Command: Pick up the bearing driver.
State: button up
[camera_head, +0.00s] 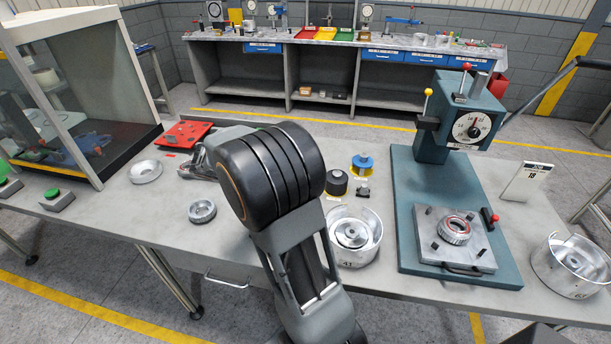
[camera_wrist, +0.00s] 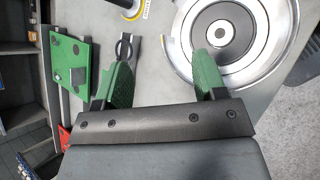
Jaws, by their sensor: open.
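No bearing driver can be told for certain. In the head view a short black cylinder (camera_head: 337,182) and a blue-and-yellow spool-like part (camera_head: 362,165) stand on the table right of my arm, with a small dark part (camera_head: 363,190) beside them. In the wrist view my gripper (camera_wrist: 164,62) is open, its green fingers apart with bare table between the tips. The right finger overlaps a round metal housing (camera_wrist: 262,72) with a dark-centred disc in it. A small grey part with a dark ring (camera_wrist: 124,47) shows at the left fingertip. A dark round part with a yellow band (camera_wrist: 131,10) is cut off at the top.
In the head view, a metal housing (camera_head: 373,254) stands right of my arm. A teal press (camera_head: 405,200) and another housing (camera_head: 572,277) are further right. Metal rings (camera_head: 202,211) and a clear-sided cabinet (camera_head: 97,90) are left. A green plate (camera_wrist: 84,82) shows in the wrist view.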

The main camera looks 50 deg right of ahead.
jog(key=w+d+f+n+g+h+p, duration=0.1)
jog(key=w+d+f+n+h, duration=0.35)
jog(key=d, duration=0.45)
jog(key=shift+n, duration=0.55)
jog(key=shift+w+d+r+p+x, duration=0.15)
jog(key=shift+p+x, duration=0.45)
jog(key=shift+x, duration=1.55)
jog(key=shift+w+d+r+p+x, duration=0.15)
jog(key=shift+p+x, duration=0.5)
jog(key=shift+x, duration=1.5)
jog(key=shift+w+r+p+x, duration=0.2)
jog(key=shift+p+x, duration=0.4)
jog(key=shift+x, duration=1.55)
grip_shut()
